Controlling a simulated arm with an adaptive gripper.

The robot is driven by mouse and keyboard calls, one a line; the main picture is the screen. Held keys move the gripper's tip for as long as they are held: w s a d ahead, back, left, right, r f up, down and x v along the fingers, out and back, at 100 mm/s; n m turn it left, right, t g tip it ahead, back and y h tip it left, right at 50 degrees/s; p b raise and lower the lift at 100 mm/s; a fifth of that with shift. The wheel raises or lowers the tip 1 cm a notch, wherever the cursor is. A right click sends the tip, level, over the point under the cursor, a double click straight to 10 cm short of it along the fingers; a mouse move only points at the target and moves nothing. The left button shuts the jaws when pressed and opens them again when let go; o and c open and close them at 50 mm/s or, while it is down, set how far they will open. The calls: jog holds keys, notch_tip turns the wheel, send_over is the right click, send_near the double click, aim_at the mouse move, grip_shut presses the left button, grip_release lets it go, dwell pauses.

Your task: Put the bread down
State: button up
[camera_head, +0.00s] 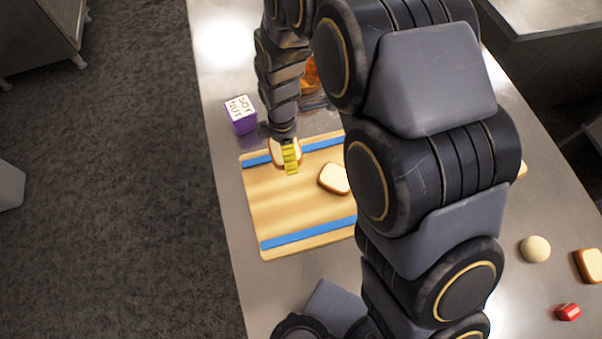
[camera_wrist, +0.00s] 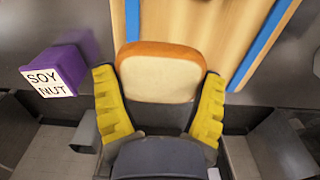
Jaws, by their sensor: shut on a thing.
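A slice of bread (camera_wrist: 160,78) with a brown crust is held between the yellow fingers of my gripper (camera_wrist: 160,105) in the wrist view. In the head view my gripper (camera_head: 291,158) is over the upper left part of a wooden board with blue stripes (camera_head: 290,205), and the held slice shows partly behind the fingers. I cannot tell whether the slice touches the board. Another bread slice (camera_head: 334,178) lies on the board to the right of my gripper.
A purple box labelled "SOY NUT" (camera_head: 241,115) stands left of my gripper, beyond the board. An orange item (camera_head: 310,76) is partly hidden behind my arm. A round bun (camera_head: 535,249), a red item (camera_head: 568,312) and more bread (camera_head: 589,265) lie at the right. The board's lower left is clear.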

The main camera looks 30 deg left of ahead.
notch_tip(320, 180, down, 7)
jog(key=shift+f, duration=0.1)
dwell(0.4)
jog(key=shift+f, duration=0.15)
jog(key=o, duration=0.9)
jog(key=shift+c, duration=0.2)
notch_tip(320, 180, up, 12)
jog(key=shift+r, duration=0.25)
